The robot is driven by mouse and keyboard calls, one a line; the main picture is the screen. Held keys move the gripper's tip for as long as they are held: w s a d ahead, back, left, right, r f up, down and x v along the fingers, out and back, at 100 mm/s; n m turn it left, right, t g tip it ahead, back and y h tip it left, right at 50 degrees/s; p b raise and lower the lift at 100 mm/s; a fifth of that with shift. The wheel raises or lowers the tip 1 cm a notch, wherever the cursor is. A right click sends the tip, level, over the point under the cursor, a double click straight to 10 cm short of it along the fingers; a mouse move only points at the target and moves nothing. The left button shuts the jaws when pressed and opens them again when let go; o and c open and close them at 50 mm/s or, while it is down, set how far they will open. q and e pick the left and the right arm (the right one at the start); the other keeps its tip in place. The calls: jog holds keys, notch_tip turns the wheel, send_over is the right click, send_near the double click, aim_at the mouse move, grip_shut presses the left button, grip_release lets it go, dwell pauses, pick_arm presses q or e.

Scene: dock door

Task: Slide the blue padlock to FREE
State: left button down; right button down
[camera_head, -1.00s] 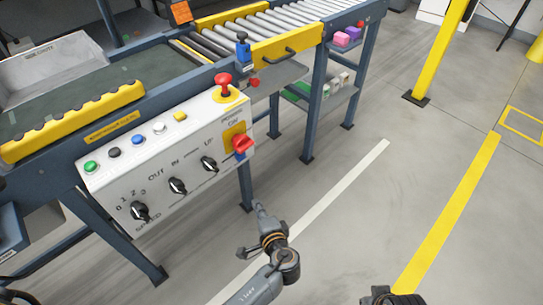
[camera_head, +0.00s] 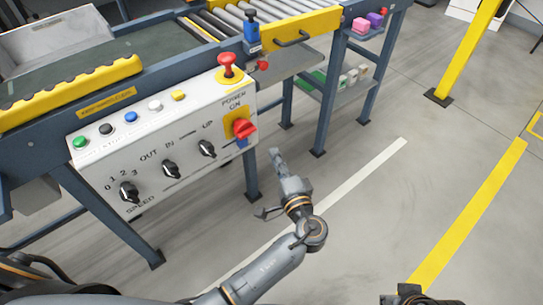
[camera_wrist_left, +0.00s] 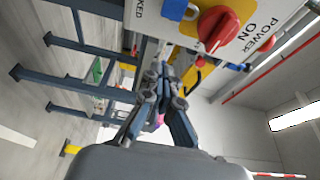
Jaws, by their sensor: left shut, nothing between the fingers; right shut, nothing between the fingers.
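The blue padlock (camera_head: 241,144) sits on the front right of the white control panel, partly hidden under the red power knob (camera_head: 245,129). In the left wrist view, the padlock (camera_wrist_left: 178,9) is at the top edge, left of the red knob (camera_wrist_left: 217,27), beside a label cut off to "KED". I cannot see the word FREE. My left gripper (camera_head: 277,156) is shut and empty, in the air to the right of the panel and a little below the padlock, apart from it. My right gripper (camera_head: 405,296) is shut at the bottom edge, mostly cut off.
The control panel (camera_head: 190,140) carries several buttons, black dials and a red mushroom button (camera_head: 228,67). A blue table leg (camera_head: 251,175) stands behind my left gripper. A roller conveyor with a yellow rail (camera_head: 300,30) runs behind. The floor on the right is clear up to a yellow post (camera_head: 463,50).

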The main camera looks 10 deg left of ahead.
aim_at(236, 142)
pick_arm(q)
jog(key=w+a, duration=0.1)
jog(key=a, duration=0.1)
jog(key=w+a, duration=0.1)
jog(key=a, duration=0.1)
jog(key=w+a, duration=0.1)
jog(key=a, duration=0.1)
jog(key=shift+w+a, duration=0.15)
jog(key=shift+a, duration=0.15)
jog(key=s+a, duration=0.1)
jog(key=s, duration=0.1)
jog(key=s+a+p, duration=0.1)
jog(key=a, duration=0.1)
jog(key=shift+s, duration=0.4)
jog(key=shift+w+f, duration=0.1)
